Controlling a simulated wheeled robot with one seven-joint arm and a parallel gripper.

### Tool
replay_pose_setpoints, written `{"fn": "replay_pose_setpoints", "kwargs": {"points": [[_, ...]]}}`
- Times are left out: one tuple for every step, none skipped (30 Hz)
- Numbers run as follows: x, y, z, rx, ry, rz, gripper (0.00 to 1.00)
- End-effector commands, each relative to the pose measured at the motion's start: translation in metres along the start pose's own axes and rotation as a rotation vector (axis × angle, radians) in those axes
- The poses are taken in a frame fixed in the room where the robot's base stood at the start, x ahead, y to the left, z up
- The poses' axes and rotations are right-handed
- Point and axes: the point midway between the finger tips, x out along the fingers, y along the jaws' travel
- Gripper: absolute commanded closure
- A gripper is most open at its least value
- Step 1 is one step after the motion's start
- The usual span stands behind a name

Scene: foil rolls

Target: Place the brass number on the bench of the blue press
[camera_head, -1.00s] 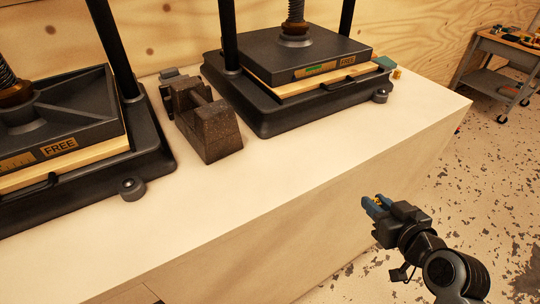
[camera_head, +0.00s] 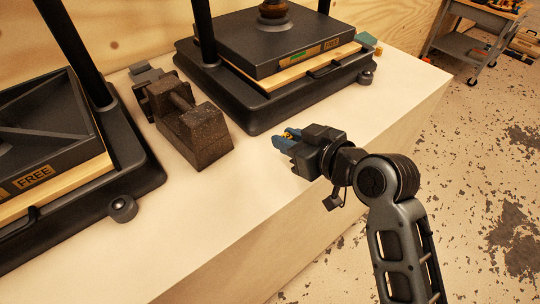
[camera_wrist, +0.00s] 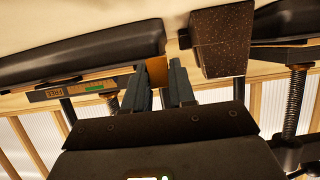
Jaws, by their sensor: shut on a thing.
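My gripper (camera_head: 286,140) hangs above the front edge of the pale bench top, its blue fingers shut on a small brass-yellow piece, the brass number. In the wrist view the brass number (camera_wrist: 157,70) shows between the fingertips; its shape is mostly hidden. Two dark presses stand on the bench, and neither looks plainly blue. The right press (camera_head: 290,50) has a label with a green mark and "FREE" on its plate, and lies behind and above my gripper in the head view. The left press (camera_head: 60,150) also has a "FREE" label.
A rusty brown vice-like block (camera_head: 200,135) stands between the presses. The bench top (camera_head: 255,165) is clear in front of it and the right press. A small teal block (camera_head: 368,40) is at the right press's far corner. A grey cart (camera_head: 465,45) stands behind.

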Motion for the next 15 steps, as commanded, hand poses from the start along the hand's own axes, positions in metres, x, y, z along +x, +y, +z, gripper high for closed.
{"fn": "replay_pose_setpoints", "kwargs": {"points": [[0.007,-0.009,0.002,-0.002,-0.002,-0.003,1.0],[0.011,-0.013,0.004,-0.002,-0.001,-0.003,1.0],[0.015,-0.016,0.005,0.0,-0.001,-0.002,1.0],[0.018,-0.018,0.006,0.0,0.0,-0.001,1.0],[0.021,-0.021,0.007,-0.001,-0.001,-0.001,1.0],[0.023,-0.023,0.008,-0.001,0.001,-0.001,1.0],[0.025,-0.025,0.009,-0.001,0.001,0.0,1.0],[0.026,-0.025,0.009,-0.001,0.001,0.0,1.0],[0.027,-0.026,0.011,-0.001,0.0,0.0,1.0],[0.028,-0.026,0.013,0.0,0.0,0.0,1.0],[0.03,-0.026,0.017,0.0,-0.001,0.0,1.0],[0.032,-0.026,0.021,0.001,-0.001,0.0,1.0],[0.033,-0.026,0.026,0.001,-0.002,0.001,1.0],[0.035,-0.026,0.03,0.001,-0.002,0.002,1.0],[0.037,-0.026,0.035,0.001,-0.002,0.001,1.0]]}}
